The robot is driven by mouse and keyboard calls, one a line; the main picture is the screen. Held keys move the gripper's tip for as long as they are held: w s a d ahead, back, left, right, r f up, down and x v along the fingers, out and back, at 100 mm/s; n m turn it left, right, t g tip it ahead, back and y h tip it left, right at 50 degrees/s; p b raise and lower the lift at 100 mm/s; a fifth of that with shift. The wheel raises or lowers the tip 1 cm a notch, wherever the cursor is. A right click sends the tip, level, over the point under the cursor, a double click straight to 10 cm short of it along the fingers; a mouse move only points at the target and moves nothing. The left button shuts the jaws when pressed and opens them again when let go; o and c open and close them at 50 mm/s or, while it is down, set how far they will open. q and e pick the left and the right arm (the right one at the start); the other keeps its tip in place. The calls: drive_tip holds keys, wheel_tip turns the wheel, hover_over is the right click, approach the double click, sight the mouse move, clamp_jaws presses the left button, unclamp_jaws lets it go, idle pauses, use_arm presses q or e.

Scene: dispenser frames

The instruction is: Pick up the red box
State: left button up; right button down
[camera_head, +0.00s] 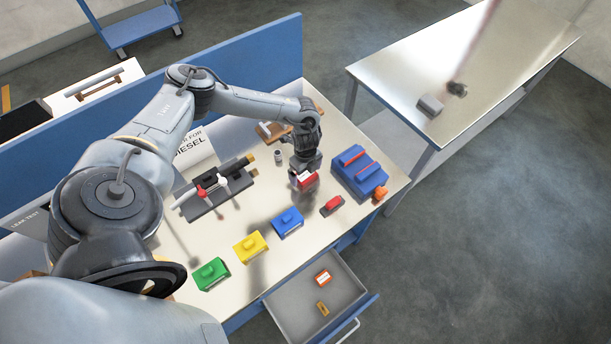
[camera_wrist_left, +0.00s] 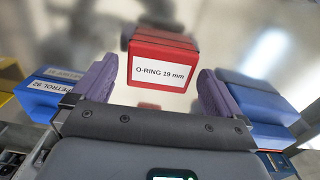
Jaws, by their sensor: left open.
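The red box (camera_head: 309,181) stands on the bench in the row of coloured boxes, partly hidden by my left gripper (camera_head: 303,173) just above it. In the left wrist view the red box (camera_wrist_left: 162,62) has a white label reading "O-RING 19 mm". My left gripper (camera_wrist_left: 153,92) is open there, with one purple finger on each side of the box in the picture. Gaps show between the fingers and the box, and nothing is held. My right gripper is not in view.
Blue (camera_head: 288,222), yellow (camera_head: 250,247) and green (camera_head: 211,274) boxes line the bench's front. A larger blue block (camera_head: 360,173) stands right of the red box, and a small red-topped item (camera_head: 332,206) lies nearby. An open drawer (camera_head: 281,305) juts out below.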

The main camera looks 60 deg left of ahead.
use_arm(q)
drive_tip(key=shift+f, duration=0.4)
drive_tip(key=c, duration=1)
drive_tip(key=shift+r, duration=0.1)
